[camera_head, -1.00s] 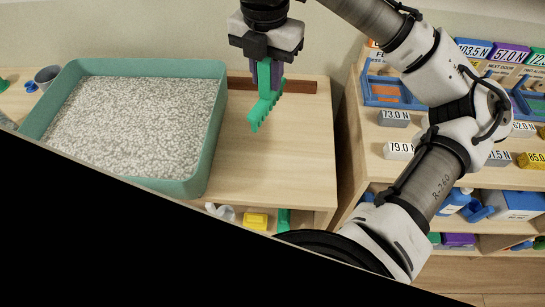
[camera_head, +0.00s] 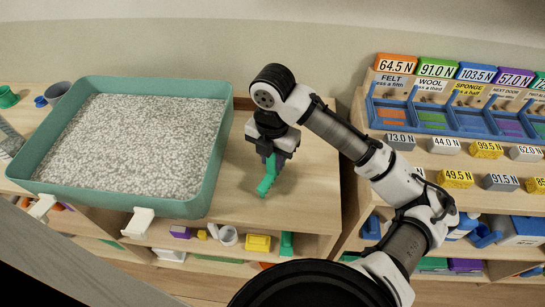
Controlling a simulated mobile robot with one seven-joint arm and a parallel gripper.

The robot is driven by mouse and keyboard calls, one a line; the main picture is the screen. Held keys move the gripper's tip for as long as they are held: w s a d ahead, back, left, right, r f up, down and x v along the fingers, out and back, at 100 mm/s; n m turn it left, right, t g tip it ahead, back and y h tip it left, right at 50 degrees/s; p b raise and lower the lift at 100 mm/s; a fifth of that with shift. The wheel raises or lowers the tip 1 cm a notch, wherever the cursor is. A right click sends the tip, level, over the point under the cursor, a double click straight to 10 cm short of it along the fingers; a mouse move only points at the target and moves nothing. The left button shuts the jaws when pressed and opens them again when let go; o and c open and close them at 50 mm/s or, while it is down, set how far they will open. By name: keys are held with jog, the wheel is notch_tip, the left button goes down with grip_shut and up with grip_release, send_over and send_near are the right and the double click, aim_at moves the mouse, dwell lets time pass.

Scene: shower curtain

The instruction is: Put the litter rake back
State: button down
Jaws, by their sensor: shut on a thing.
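The litter rake (camera_head: 267,180) is green with a toothed head. My gripper (camera_head: 274,157) is shut on it, and its head points down over the bare wooden tabletop (camera_head: 315,185), right of the litter box. I cannot tell whether the rake touches the wood. The upper part of the rake is hidden by the gripper. The teal litter box (camera_head: 222,140), full of grey-white litter, stands on the left of the tabletop, a short way from the gripper.
A shelf unit on the right holds blue trays (camera_head: 430,117) and several labelled blocks (camera_head: 457,179). A grey cup (camera_head: 57,92) stands left of the box. Below the tabletop, a shelf holds a yellow block (camera_head: 258,243) and a white cup (camera_head: 228,236). The tabletop's front right is clear.

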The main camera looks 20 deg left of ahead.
jog(key=shift+f, duration=0.25)
jog(key=shift+f, duration=0.15)
jog(key=c, duration=1.2)
grip_release()
jog(key=shift+o, duration=0.2)
notch_tip(320, 180, up, 12)
jog(key=shift+r, duration=0.25)
